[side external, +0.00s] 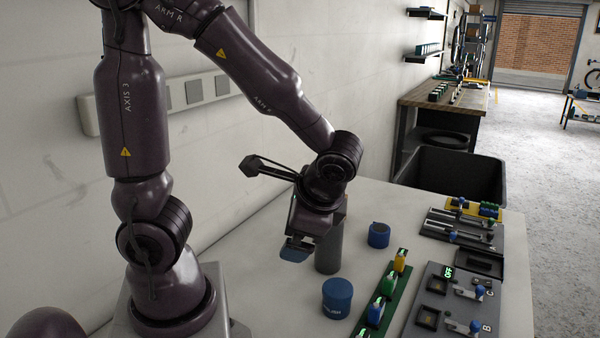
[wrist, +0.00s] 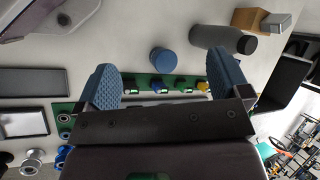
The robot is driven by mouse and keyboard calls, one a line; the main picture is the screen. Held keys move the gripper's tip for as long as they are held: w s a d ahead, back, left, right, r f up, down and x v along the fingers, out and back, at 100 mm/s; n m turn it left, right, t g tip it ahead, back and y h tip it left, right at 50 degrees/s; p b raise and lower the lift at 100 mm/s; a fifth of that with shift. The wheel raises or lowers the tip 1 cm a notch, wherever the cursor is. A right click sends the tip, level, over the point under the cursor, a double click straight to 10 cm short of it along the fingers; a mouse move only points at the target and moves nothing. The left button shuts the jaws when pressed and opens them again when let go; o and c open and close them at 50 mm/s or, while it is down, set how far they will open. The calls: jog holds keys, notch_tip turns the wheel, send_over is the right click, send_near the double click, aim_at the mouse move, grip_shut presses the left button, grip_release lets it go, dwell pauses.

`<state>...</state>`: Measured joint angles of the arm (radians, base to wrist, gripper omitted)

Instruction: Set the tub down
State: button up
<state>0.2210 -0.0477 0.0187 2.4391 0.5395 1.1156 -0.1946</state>
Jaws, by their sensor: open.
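A blue tub (side external: 337,297) with pale lettering low on its side stands upright on the white table (side external: 262,290), near the front. A smaller blue round container (side external: 379,235) stands farther back. My gripper (side external: 296,249) is above the table, up and left of the lettered tub and apart from it. In the wrist view, the two blue ribbed fingers of my gripper (wrist: 164,82) are wide apart with nothing held between them. A blue round container (wrist: 163,60) shows beyond them; I cannot tell which of the two it is.
A grey cylinder (side external: 329,250) stands close beside my gripper. A green strip (side external: 389,292) with several small bottles runs right of the tub. Switch panels (side external: 455,300) line the right side. A black bin (side external: 450,172) is behind. The table's left part is bare.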

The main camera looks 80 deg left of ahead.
jog(key=d+r+n+t+h, duration=0.3)
jog(key=r+t+h, duration=0.3)
jog(key=r, duration=0.4)
jog(key=shift+s+d+r+n+t, duration=0.3)
jog(key=shift+s+d+n+t, duration=0.15)
jog(key=shift+t, duration=0.35)
